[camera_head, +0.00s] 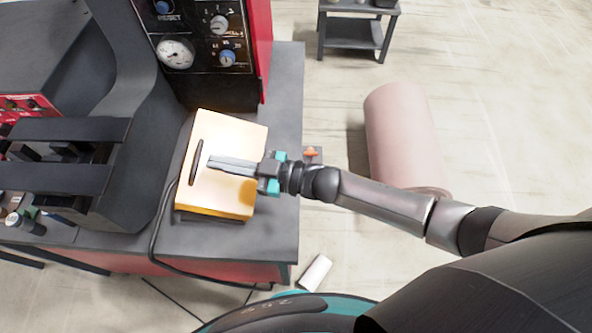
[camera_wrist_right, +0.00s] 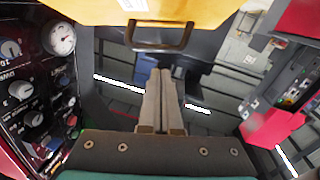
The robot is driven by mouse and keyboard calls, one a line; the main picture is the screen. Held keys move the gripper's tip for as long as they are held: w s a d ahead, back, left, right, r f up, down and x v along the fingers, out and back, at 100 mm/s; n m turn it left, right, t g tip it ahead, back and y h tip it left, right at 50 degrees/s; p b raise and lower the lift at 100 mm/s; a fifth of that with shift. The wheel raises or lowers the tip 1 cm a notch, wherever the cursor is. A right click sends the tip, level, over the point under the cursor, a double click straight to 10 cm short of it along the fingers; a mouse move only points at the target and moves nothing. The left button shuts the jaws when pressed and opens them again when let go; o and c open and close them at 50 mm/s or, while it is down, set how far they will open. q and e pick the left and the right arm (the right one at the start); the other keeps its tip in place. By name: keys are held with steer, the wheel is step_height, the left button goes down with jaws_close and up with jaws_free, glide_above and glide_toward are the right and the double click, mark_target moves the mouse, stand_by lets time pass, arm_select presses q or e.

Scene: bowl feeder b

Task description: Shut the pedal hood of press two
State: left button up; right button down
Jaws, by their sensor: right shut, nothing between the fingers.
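The pedal hood (camera_head: 226,131), a cream-topped yellow box with a dark handle, sits on a dark base on the grey bench. It also shows as a yellow panel at the top of the right wrist view (camera_wrist_right: 205,12), with its handle hanging into the picture (camera_wrist_right: 160,38). My right gripper (camera_head: 212,162) reaches in from the right, over the hood's top, its tips short of the handle. Its fingers are together and empty (camera_wrist_right: 161,76). I cannot tell whether they touch the hood, or whether it is fully shut. My left gripper is not in view.
A control panel with a gauge (camera_head: 175,54) and knobs stands behind the hood. Dark machinery (camera_head: 135,130) fills the left. A black cable (camera_head: 157,230) runs beside the hood. A pink roll (camera_head: 403,135) lies on the floor at the right, near my arm.

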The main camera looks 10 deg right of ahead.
mark_target(194, 168)
steer(key=shift+w+a+r+h+p, duration=0.15)
steer(key=shift+a+h+p, duration=0.1)
steer(key=shift+a+p, duration=0.3)
steer(key=shift+w+a+r+h+p, duration=0.15)
steer(key=shift+a+h+p, duration=0.1)
steer(key=shift+a+p, duration=0.25)
steer(key=a+p, duration=0.1)
steer(key=a+h+p, duration=0.1)
steer(key=a+f+g+h+p, duration=0.1)
steer(key=shift+w+n, duration=0.3)
steer(key=shift+w, duration=0.05)
steer(key=shift+w+a+f+h+p, duration=0.2)
steer(key=shift+a+f+h+p, duration=0.1)
steer(key=shift+a+f+p, duration=0.2)
steer(key=shift+w+a+f+b, duration=0.25)
steer(key=shift+a+f+b, duration=0.8)
steer(key=shift+a+f, duration=0.1)
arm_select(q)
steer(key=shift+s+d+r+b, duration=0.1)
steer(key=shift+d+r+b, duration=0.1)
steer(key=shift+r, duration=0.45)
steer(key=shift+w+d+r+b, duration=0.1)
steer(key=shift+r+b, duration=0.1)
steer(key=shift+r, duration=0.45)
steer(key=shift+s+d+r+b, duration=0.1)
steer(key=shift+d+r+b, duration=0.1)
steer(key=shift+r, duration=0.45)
arm_select(e)
steer(key=shift+x, duration=0.85)
